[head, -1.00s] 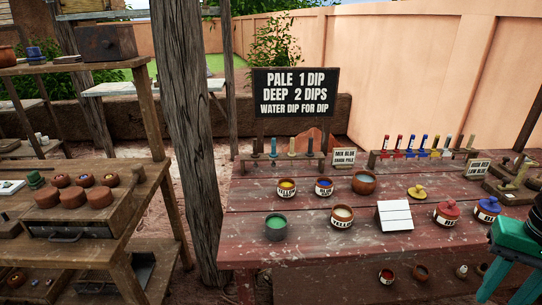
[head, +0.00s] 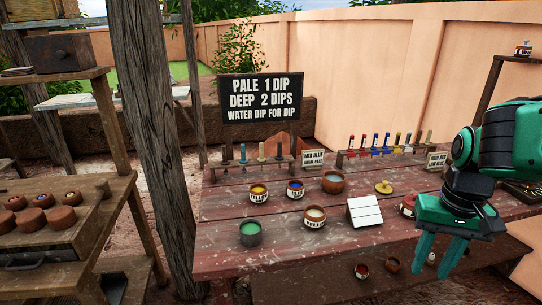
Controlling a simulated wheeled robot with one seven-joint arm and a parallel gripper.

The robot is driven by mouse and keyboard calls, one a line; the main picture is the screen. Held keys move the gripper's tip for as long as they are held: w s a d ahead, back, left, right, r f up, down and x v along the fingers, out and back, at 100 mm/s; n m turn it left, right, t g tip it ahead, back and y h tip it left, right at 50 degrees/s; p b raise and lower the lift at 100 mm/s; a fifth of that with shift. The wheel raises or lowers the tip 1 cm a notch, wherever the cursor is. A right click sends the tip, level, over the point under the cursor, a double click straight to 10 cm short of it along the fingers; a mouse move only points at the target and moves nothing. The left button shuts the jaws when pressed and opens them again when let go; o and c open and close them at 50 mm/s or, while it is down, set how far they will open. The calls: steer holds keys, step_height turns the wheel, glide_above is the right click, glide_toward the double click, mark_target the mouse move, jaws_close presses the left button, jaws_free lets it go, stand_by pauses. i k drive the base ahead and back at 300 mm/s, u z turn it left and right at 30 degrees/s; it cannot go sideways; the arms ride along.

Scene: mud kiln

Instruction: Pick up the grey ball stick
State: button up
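Short upright sticks stand in two racks at the back of the red table (head: 215,262). The left rack (head: 240,171) holds several dull-coloured sticks, one of them greyish (head: 279,151). The right rack (head: 372,156) holds red, blue, yellow and duller sticks. They are too small for me to tell which is the grey ball stick. My gripper (head: 430,266) is at the right, over the table's front part, pointing down. Its two green fingers are apart with nothing between them. It is well to the right of and nearer than the left rack.
A green pot (head: 250,234), a cream pot (head: 314,218), yellow and blue pots, a brown bowl (head: 333,182) and a white slanted block (head: 364,211) stand on the table. A sign (head: 262,99) stands behind the left rack. A wooden post (head: 160,150) rises left of the table.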

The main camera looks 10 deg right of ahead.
mark_target(279, 157)
steer(key=i, duration=0.9)
steer(key=z, duration=0.1)
